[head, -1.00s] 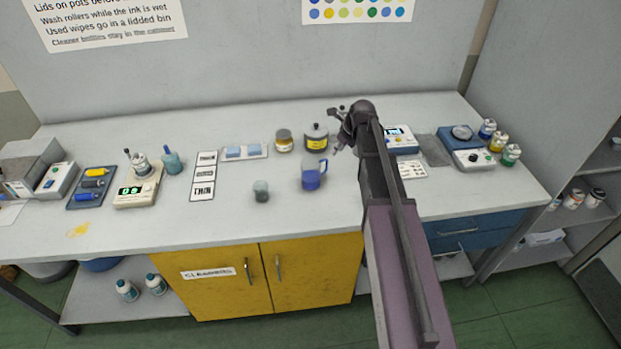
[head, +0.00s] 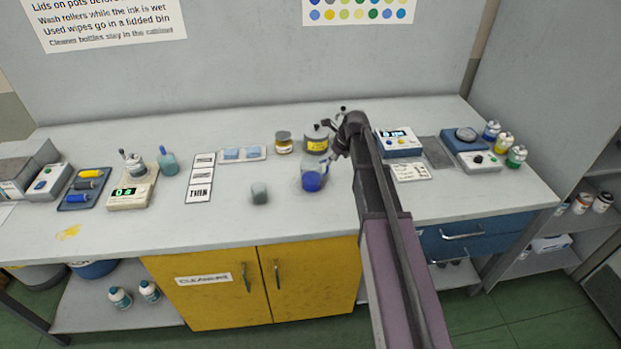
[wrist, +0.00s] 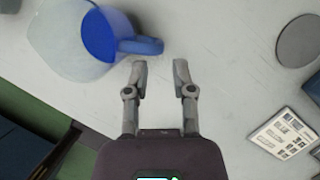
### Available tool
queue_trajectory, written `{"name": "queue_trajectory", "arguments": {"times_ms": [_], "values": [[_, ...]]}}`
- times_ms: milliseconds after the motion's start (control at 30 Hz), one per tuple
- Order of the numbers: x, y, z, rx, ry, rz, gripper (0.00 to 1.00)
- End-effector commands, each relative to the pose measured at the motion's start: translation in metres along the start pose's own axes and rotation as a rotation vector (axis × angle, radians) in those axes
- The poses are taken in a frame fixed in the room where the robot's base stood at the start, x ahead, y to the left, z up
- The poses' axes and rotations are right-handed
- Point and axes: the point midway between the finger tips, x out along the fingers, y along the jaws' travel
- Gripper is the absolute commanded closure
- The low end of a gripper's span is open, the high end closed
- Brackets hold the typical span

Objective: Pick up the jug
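The jug (head: 312,178) is a clear vessel with blue contents and a blue handle, standing on the bench in front of a dark pot with a yellow label. In the wrist view the jug (wrist: 82,40) is at the upper left, its handle (wrist: 140,46) pointing right. My gripper (wrist: 159,66) is open and empty, its fingertips just below and right of the handle and apart from it. In the head view my gripper (head: 336,154) is beside the jug's upper right, partly hidden by my arm.
The yellow-labelled pot (head: 316,143) and an amber jar (head: 283,143) stand behind the jug. A small grey cup (head: 260,193) is to its left. A blue-and-white instrument (head: 398,143) and a printed card (head: 411,171) lie to the right. The bench front (head: 290,228) is clear.

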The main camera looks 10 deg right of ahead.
Motion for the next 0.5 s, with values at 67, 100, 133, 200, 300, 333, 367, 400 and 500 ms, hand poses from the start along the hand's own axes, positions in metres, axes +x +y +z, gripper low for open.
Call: {"name": "queue_trajectory", "arguments": {"times_ms": [67, 100, 133, 200, 300, 333, 367, 400, 500], "values": [[0.000, 0.000, 0.000, 0.000, 0.000, 0.000, 0.67], [0.000, 0.000, 0.000, 0.000, 0.000, 0.000, 0.67], [0.000, 0.000, 0.000, 0.000, 0.000, 0.000, 0.67], [0.000, 0.000, 0.000, 0.000, 0.000, 0.000, 0.67], [0.002, 0.000, 0.000, 0.000, 0.000, 0.000, 0.67], [0.003, 0.000, 0.000, 0.000, 0.000, 0.000, 0.67], [0.004, 0.000, 0.000, 0.000, 0.000, 0.000, 0.67], [0.006, 0.000, -0.001, 0.000, 0.000, 0.000, 0.67], [0.013, 0.000, -0.001, 0.000, 0.000, 0.000, 0.67]]}}
